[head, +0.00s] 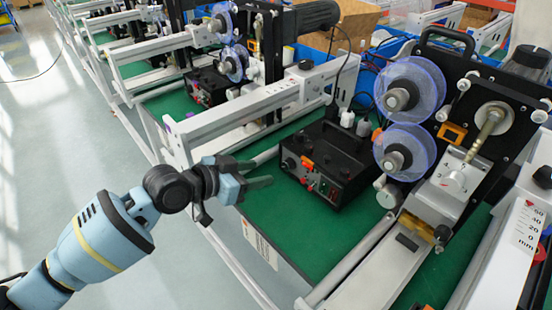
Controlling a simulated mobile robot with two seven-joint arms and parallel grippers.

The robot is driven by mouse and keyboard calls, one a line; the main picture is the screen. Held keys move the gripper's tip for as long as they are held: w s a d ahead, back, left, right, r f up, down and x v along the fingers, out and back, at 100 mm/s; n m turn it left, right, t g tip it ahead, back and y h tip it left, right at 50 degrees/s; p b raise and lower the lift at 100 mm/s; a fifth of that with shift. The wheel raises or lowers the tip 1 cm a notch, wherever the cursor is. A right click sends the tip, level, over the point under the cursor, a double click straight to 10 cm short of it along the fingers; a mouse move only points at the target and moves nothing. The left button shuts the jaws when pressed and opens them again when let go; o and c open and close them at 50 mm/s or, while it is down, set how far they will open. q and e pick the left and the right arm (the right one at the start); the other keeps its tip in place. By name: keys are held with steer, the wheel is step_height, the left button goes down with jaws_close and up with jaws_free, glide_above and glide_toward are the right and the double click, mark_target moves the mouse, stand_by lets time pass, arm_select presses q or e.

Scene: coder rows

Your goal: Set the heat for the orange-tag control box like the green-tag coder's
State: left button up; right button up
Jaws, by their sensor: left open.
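A black control box (340,155) with an orange tag (307,163) on its front stands on the green bench top. Its front panel carries several small knobs and switches, some red; their settings are too small to read. My left gripper (262,173) is open and empty, just left of this box and apart from it, its fingers pointing right toward the front panel. A second black control box (208,86) stands on the bench farther back; its tag colour and dial setting cannot be made out. I cannot make out a green tag. My right gripper is not in view.
The near coder machine (490,130) with two blue translucent reels (409,88) rises right of the orange-tag box. A white rail (245,112) runs behind my gripper. The green bench top (290,225) is bare in front of the box. Open floor (60,130) lies left.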

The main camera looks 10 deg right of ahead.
mark_target(285, 167)
arm_select(q)
steer(key=shift+r, duration=0.2)
steer(key=shift+s+r, duration=0.1)
steer(key=shift+s, duration=0.05)
steer(key=shift+d, duration=0.3)
steer(key=x, duration=0.5)
steer(key=shift+w+d+f, duration=0.2)
steer(key=shift+w+f, duration=0.05)
steer(key=shift+f, duration=0.05)
steer(key=shift+b+x, duration=0.35)
steer(key=shift+x, duration=0.45)
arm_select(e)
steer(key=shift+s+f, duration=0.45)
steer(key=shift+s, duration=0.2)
arm_select(q)
steer(key=shift+r, duration=0.1)
